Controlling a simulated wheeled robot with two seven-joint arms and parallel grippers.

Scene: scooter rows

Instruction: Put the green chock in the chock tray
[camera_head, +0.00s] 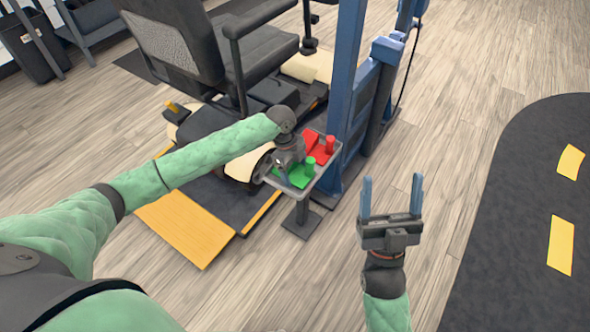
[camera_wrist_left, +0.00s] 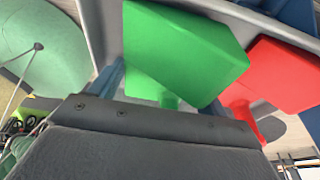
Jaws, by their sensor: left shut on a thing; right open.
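The green chock (camera_head: 301,178) has a flat wedge body and a small upright post. It is at the near part of the grey chock tray (camera_head: 331,158), beside a red chock (camera_head: 323,147). My left gripper (camera_head: 286,163) reaches over the tray from the left and is shut on the green chock. In the left wrist view the green chock (camera_wrist_left: 185,52) is close in front of the gripper, with the red chock (camera_wrist_left: 275,75) to its right. I cannot tell whether the green chock touches the tray floor. My right gripper (camera_head: 391,207) is open and empty, right of the tray.
A mobility scooter (camera_head: 250,75) with a black seat stands on a dark platform behind my left arm. Its yellow ramp (camera_head: 187,228) is at the front. A blue post (camera_head: 345,85) rises just behind the tray. The wooden floor around my right gripper is clear.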

